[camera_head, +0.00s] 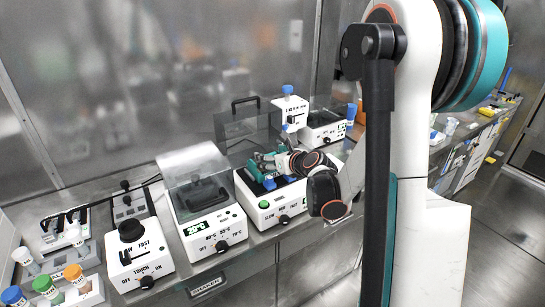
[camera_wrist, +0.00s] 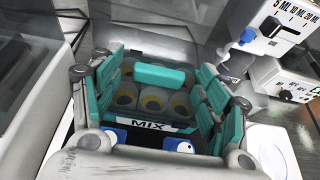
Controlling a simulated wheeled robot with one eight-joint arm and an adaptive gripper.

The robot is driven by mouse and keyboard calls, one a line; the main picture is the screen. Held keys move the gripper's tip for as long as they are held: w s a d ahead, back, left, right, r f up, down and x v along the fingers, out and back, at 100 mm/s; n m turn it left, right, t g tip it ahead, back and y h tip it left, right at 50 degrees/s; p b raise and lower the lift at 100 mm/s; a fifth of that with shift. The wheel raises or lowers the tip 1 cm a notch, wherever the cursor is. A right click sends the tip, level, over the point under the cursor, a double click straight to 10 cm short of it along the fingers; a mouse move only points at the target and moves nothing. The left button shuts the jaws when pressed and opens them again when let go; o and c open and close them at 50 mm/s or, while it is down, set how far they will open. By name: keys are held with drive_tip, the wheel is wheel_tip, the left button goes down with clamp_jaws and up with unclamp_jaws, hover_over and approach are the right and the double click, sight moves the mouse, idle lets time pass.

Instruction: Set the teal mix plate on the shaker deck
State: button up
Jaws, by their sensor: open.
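The mix plate (camera_wrist: 148,127) shows in the wrist view with a white MIX label, round wells with yellowish contents and a teal bar. It sits between the fingers of my gripper (camera_wrist: 155,92), which are open with teal pads on either side. Blue pieces (camera_wrist: 116,138) stand close by the label. In the head view my gripper (camera_head: 270,165) is low over the deck of the white shaker (camera_head: 278,212), which has a green button and a dial. The plate is mostly hidden there by my gripper. It appears to be at the deck; whether it is fully seated I cannot tell.
A lidded heater (camera_head: 205,225) showing 20°C stands left of the shaker. A dispenser with a blue cap (camera_head: 289,108) and another white device (camera_head: 325,128) stand behind. A vortex-like mixer (camera_head: 137,255) and capped tubes (camera_head: 75,275) are at the left.

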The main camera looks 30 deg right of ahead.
drive_tip(key=shift+r, duration=0.1)
drive_tip(key=shift+s+r, duration=0.15)
drive_tip(key=p+v, duration=0.3)
drive_tip(key=v, duration=0.8)
drive_tip(key=shift+s, duration=0.3)
drive_tip(key=shift+r, duration=0.15)
